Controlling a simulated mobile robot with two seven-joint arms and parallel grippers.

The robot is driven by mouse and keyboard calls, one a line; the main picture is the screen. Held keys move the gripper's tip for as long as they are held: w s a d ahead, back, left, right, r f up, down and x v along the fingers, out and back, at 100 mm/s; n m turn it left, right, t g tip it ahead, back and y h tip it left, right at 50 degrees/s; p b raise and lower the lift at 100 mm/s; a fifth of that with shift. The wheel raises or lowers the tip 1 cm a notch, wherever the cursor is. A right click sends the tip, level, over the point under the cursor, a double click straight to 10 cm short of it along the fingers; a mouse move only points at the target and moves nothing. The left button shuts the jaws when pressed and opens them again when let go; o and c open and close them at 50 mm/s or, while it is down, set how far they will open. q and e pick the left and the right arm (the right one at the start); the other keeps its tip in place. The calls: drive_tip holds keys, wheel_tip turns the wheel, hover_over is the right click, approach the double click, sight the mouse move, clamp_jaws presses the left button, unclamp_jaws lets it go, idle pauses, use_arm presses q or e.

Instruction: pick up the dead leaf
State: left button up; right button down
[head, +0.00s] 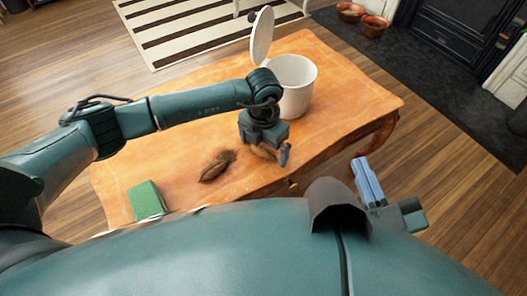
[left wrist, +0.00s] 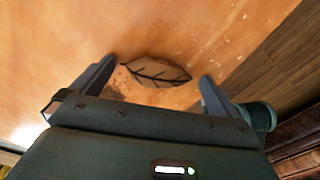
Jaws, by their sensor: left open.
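A brown dead leaf (left wrist: 155,71) with dark veins lies on the wooden table (head: 350,92), as the left wrist view shows. My left gripper (left wrist: 155,85) is open above the tabletop, with its two fingers apart on either side of the leaf. In the head view my left gripper (head: 265,150) hangs over the table's near right part and mostly hides what is under it. Another brown, leaf-like thing (head: 217,166) with dark crumbs lies to its left. My right gripper (head: 368,182) is past the table's near right edge; its finger gap is unclear.
A white bin (head: 295,88) with its lid (head: 262,35) raised stands on the table behind my left gripper. A green sponge-like block (head: 146,199) lies at the near left edge. Pots (head: 374,25) stand by the dark fireplace. The table's far left is clear.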

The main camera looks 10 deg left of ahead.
sight(264, 148)
use_arm(q)
drive_tip(key=shift+c, duration=0.3)
use_arm(e)
drive_tip(key=shift+r, duration=0.1)
use_arm(q)
drive_tip(key=c, duration=1)
drive_tip(key=shift+o, duration=0.2)
drive_tip(key=shift+r, duration=0.15)
wheel_tip(264, 148, up, 6)
drive_tip(key=shift+f+p, duration=0.1)
drive_tip(key=shift+p, duration=1.05)
drive_tip(key=shift+r+p, duration=0.45)
drive_tip(key=shift+r, duration=1.55)
use_arm(e)
drive_tip(key=shift+d+g+h, duration=0.4)
drive_tip(key=shift+d+h, duration=0.05)
drive_tip(key=shift+h, duration=0.25)
